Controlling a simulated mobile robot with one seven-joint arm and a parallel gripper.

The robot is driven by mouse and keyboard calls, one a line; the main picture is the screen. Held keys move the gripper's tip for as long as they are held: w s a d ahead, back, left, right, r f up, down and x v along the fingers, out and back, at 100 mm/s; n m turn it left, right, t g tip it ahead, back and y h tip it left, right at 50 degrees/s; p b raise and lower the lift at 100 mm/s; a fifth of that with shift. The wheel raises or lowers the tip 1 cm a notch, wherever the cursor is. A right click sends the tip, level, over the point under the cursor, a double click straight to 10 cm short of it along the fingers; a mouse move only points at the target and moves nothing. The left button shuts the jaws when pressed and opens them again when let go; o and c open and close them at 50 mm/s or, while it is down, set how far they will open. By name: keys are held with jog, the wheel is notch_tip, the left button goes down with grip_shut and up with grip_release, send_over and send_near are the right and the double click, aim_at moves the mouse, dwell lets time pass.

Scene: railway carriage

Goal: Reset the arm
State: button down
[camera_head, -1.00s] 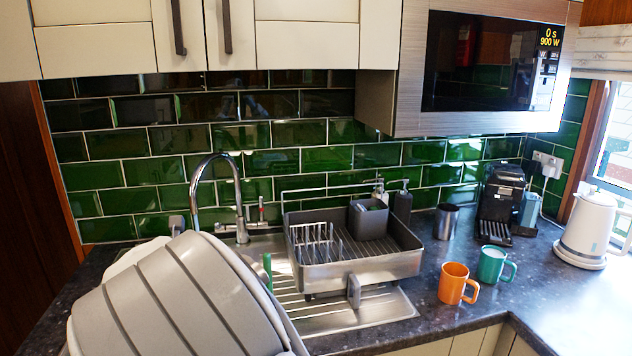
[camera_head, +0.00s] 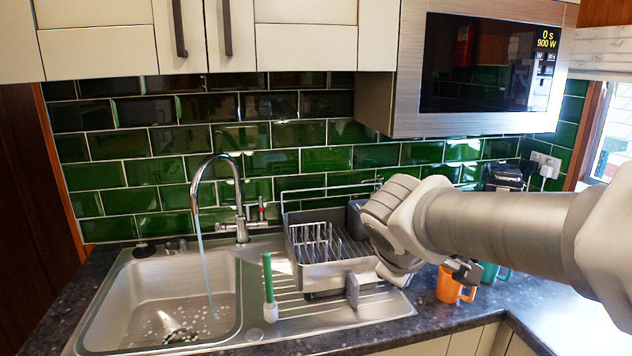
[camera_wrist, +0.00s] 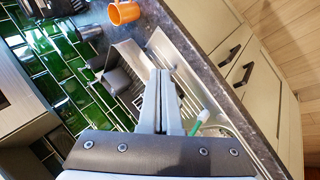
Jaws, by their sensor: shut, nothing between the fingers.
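My arm (camera_head: 500,225) reaches in from the right edge of the head view, over the worktop in front of the drying rack. My gripper (camera_wrist: 163,75) shows in the wrist view with its two grey fingers together and nothing between them. In that view the drying rack and drainer lie beyond the fingers.
The drying rack (camera_head: 325,277) stands by the sink (camera_head: 110,310), where water runs from the tap (camera_head: 240,215). A green-handled brush (camera_head: 268,280) stands on the drainer. The orange mug (camera_head: 449,289) and teal mug (camera_head: 489,272) are partly behind my arm. The microwave (camera_head: 395,100) hangs above.

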jog(key=s+f+m+g+y, duration=0.1)
jog(key=s+f+m+y, duration=0.1)
jog(key=s+m, duration=0.7)
jog(key=s+y, duration=0.1)
jog(key=s, duration=0.7)
jog(key=shift+s+a+f+m, duration=0.15)
jog(key=shift+f+m, duration=0.15)
jog(key=shift+m, duration=0.1)
